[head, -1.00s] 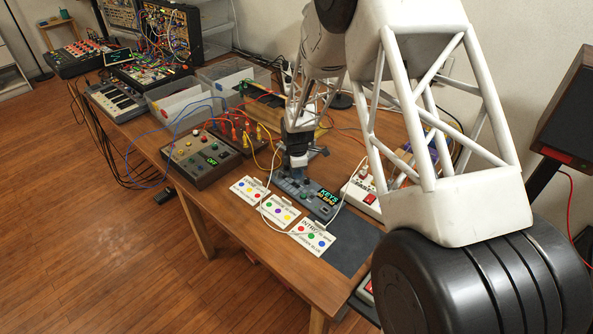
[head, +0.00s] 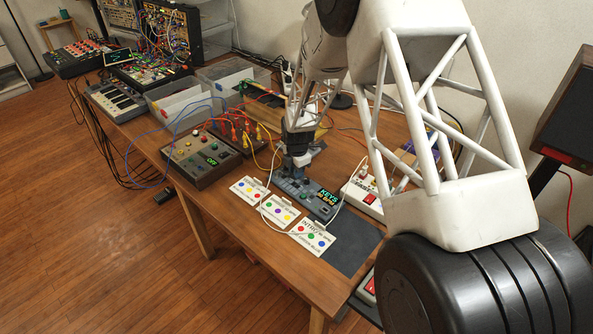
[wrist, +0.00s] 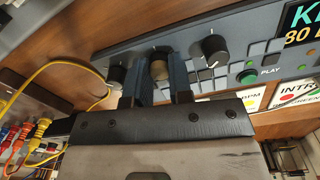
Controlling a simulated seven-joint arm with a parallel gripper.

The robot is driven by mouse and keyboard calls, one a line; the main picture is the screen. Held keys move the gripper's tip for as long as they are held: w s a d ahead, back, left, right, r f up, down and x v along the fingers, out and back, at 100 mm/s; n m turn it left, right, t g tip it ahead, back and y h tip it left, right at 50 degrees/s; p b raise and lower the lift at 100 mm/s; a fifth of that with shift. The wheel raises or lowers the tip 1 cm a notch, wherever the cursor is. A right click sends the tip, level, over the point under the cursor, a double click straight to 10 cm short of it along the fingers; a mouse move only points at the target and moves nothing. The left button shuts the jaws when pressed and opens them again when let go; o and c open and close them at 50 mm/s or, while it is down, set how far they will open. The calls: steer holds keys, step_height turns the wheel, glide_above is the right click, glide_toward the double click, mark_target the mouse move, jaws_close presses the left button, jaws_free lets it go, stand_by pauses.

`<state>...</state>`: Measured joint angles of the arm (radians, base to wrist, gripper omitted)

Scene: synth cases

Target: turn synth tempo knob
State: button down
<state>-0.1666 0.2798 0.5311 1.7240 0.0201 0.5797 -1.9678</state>
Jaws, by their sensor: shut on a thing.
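The synth (head: 306,190) is a grey-blue box on the wooden table, under my wrist in the head view. Its screen (head: 328,196) reads KEYS and what looks like 80 BPM. In the wrist view the synth panel (wrist: 262,45) carries a row of knobs. A black knob (wrist: 215,50) stands to the right and another knob (wrist: 117,76) to the left, partly cut by the left finger.
Printed cards (head: 279,210) lie along the synth's front edge, with a white cable looping over them. A white power strip (head: 363,196) lies to the right.

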steer(key=c, duration=1)
jaws_free()
steer(key=shift+s+r, duration=0.1)
steer(key=shift+r, duration=3.8)
steer(key=shift+d+r, duration=0.1)
